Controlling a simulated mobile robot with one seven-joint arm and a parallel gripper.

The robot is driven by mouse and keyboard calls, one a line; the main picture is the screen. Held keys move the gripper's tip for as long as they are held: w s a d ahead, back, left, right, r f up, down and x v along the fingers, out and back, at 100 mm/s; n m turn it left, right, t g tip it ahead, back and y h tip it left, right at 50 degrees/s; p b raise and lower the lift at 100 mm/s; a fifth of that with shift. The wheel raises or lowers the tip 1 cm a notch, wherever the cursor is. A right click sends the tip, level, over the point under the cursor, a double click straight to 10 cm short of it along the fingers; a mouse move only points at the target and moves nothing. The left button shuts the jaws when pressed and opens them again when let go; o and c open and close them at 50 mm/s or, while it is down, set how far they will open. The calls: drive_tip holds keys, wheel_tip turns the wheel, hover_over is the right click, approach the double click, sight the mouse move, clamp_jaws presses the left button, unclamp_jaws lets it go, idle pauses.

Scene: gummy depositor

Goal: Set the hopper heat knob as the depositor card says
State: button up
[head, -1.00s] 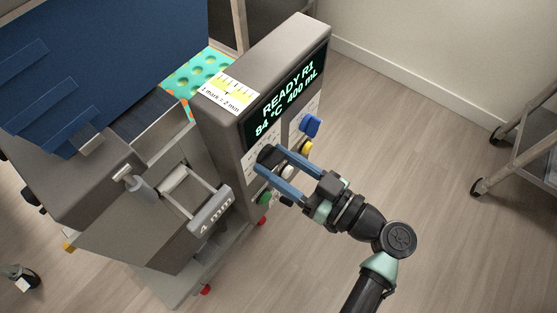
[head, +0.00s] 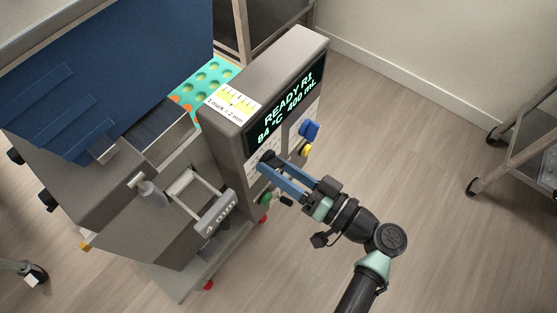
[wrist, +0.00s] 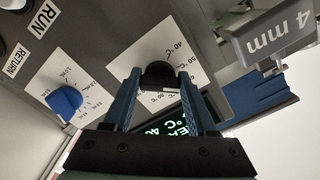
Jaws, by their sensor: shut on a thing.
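The black heat knob (wrist: 157,72) sits on a white dial plate (wrist: 178,50) marked in °C, with 40 °C readable. My gripper (head: 267,163) is shut on this knob, with a blue finger on either side of it. In the head view the fingers cover most of the knob and dial. Which mark the knob points to is hard to tell. The display (head: 287,104) above reads READY R1, 84 °C, 400 mL.
A blue knob (head: 309,130) with its own dial is beside the heat knob, above a yellow button (head: 305,150). A green button (head: 265,198) sits below my fingers. The handle marked 4 mm (head: 216,212) sticks out at left. Floor at right is clear up to a cart (head: 520,150).

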drive_tip(key=m+p, duration=0.1)
drive_tip(key=m, duration=0.1)
drive_tip(key=m+p, duration=0.2)
drive_tip(key=m, duration=0.1)
drive_tip(key=shift+s+r+m+p, duration=0.1)
drive_tip(key=shift+r+m+p, duration=0.15)
drive_tip(key=shift+m+p, duration=0.05)
drive_tip(key=shift+f+m+p, duration=0.1)
drive_tip(key=shift+m+p, duration=1.1)
drive_tip(key=shift+m, duration=0.8)
drive_tip(key=o, duration=1.4)
drive_tip(key=shift+c, duration=0.2)
drive_tip(key=v, duration=1.3)
drive_tip(key=shift+b, duration=0.3)
